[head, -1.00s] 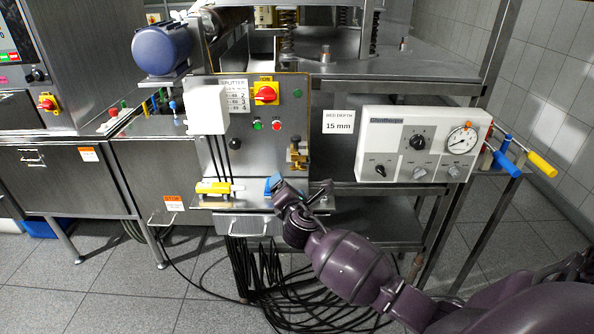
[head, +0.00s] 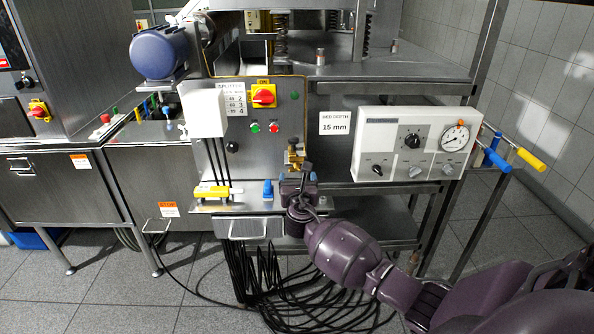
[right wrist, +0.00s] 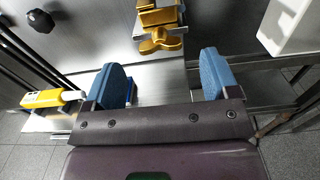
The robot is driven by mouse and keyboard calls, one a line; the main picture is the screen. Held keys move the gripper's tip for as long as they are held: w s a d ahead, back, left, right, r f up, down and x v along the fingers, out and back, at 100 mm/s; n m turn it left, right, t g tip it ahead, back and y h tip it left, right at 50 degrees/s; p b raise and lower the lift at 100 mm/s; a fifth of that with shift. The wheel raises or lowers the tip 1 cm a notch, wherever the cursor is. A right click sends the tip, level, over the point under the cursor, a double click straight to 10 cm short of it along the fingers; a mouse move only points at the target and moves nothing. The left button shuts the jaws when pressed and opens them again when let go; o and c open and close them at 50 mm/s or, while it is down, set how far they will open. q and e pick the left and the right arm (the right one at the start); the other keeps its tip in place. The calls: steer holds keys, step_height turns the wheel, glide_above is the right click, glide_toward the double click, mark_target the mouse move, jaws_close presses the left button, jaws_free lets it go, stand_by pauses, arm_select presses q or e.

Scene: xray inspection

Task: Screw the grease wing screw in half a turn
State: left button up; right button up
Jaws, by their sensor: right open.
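The grease wing screw (right wrist: 161,42) is a brass-coloured wing on a brass block (right wrist: 160,17) fixed to the steel panel. The brass fitting also shows in the head view (head: 294,155), just above my right gripper. My right gripper (right wrist: 164,80) is open, with a blue pad on each finger. The wing lies beyond the fingertips, roughly centred between them in the right wrist view, and they appear not to touch it. In the head view my right gripper (head: 296,180) hides part of the shelf behind it. My left gripper is not in view.
A yellow tool (right wrist: 50,98) lies on the narrow shelf at the left, and a blue object (head: 267,190) stands on that shelf. A black knob (right wrist: 40,21) is on the panel. A white control box (head: 412,143) stands to the right. Cables (head: 280,285) lie below.

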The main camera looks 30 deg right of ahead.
mark_target(297, 171)
steer(key=shift+b+x, duration=0.35)
steer(key=shift+x, duration=2.45)
steer(key=shift+c, duration=0.5)
steer(key=c, duration=0.8)
steer(key=shift+a, duration=0.1)
